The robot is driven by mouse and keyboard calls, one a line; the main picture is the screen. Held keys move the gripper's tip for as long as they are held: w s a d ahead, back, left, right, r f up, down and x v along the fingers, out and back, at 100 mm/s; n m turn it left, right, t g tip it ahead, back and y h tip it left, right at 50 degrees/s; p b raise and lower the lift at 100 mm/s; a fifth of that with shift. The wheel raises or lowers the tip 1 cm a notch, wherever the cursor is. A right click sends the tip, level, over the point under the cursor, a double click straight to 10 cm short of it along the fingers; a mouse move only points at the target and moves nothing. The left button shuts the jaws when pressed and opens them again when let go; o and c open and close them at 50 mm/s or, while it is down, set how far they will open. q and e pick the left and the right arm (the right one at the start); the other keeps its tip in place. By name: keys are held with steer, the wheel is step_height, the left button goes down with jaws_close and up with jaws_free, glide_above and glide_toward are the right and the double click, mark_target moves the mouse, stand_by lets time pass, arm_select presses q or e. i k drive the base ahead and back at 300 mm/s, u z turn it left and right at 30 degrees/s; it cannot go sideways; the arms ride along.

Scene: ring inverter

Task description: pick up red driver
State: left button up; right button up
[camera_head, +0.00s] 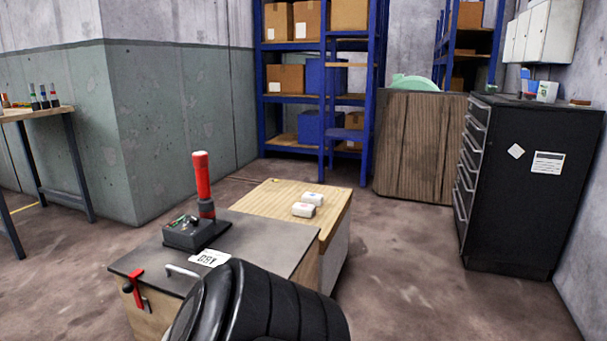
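Several small upright tools stand on the bench at the far left. The one with a red top (54,95) is at the right end of this row, beside a darker one (44,97). They are too small for me to tell whether the red one is a driver. A larger upright red cylinder with a black lower part (202,175) stands on or beside a dark box with small parts on top (190,234), on the low cabinet. I cannot tell whether it is a driver. Neither of my grippers is in view.
The left bench (22,114) stands by a wall corner. A black drawer cabinet (525,185) stands right. Floor (410,260) between is open.

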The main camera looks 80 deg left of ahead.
mark_target(200, 159)
steer(key=u, duration=1.65)
steer(key=i, duration=3.15)
steer(key=z, duration=4.85)
